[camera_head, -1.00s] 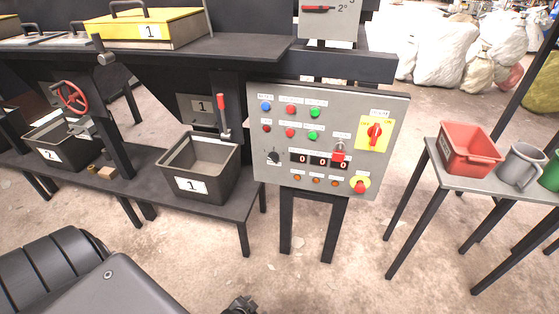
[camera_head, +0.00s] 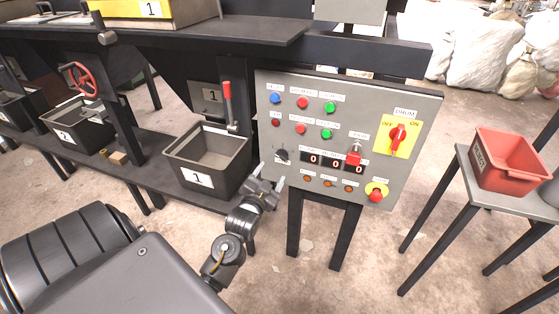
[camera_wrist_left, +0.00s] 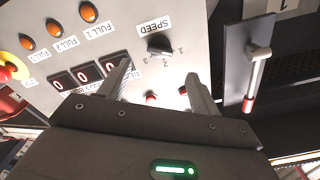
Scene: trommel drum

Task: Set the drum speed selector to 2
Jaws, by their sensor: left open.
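The drum speed selector (camera_head: 282,156) is a small black knob at the lower left of the grey control panel (camera_head: 420,130). In the left wrist view, which sees the panel upside down, the selector (camera_wrist_left: 160,45) sits under a SPEED label with small numbers around it. I cannot tell which number it points to. My left gripper (camera_head: 271,175) is open and empty, just below and in front of the selector. In the left wrist view its two fingers (camera_wrist_left: 158,70) stand apart, with the knob beyond and between them, apparently untouched. My right gripper is out of view.
The panel also bears coloured push buttons, digit displays reading 0, a red switch (camera_head: 354,155), a red-and-yellow drum switch (camera_head: 397,138) and a red stop button (camera_head: 376,194). A black bin (camera_head: 210,180) stands left of the panel. A red crate (camera_head: 510,160) sits at right.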

